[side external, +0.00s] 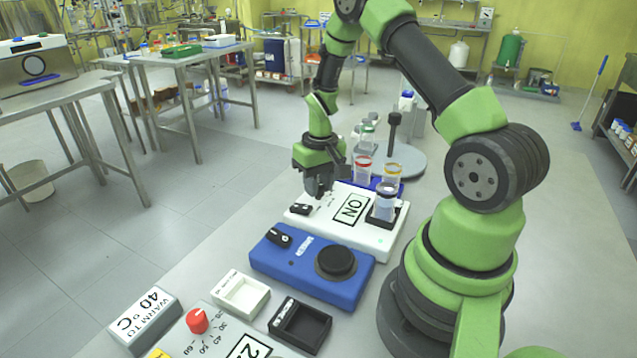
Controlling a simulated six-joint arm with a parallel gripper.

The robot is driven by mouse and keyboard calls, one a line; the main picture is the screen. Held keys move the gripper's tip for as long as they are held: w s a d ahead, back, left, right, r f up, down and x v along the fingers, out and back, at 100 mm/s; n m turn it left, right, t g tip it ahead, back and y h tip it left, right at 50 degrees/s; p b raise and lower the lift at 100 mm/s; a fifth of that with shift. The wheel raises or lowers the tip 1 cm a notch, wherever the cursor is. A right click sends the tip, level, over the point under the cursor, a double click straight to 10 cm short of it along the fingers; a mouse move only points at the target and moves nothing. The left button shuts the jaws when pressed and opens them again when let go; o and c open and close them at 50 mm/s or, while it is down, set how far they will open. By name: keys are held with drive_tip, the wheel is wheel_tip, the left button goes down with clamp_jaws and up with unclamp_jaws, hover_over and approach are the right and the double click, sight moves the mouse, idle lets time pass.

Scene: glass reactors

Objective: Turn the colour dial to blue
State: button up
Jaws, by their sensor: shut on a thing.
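My gripper (318,191) points down over the back left part of the white box (375,239) with the ON display (351,208). Its fingers are shut on what appears to be the colour dial, which they hide. I cannot read the dial's setting or any colour marks. A small black knob (301,209) sits on the same box, just in front of the fingers. A vial (386,203) stands in a black holder at the right of the box.
A blue device (300,278) with a round black plate (335,262) stands in front. Nearer are a white tray (240,294), a black tray (300,325) and a red knob (197,320). Capped vials (363,170) stand behind the white box.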

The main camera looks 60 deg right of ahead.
sight(320, 185)
drive_tip(key=shift+n, duration=0.3)
drive_tip(key=o, duration=0.9)
drive_tip(key=shift+o, duration=0.2)
drive_tip(key=r, duration=0.9)
drive_tip(key=shift+s+d, duration=0.1)
drive_tip(key=shift+d, duration=0.1)
drive_tip(key=shift+r, duration=0.45)
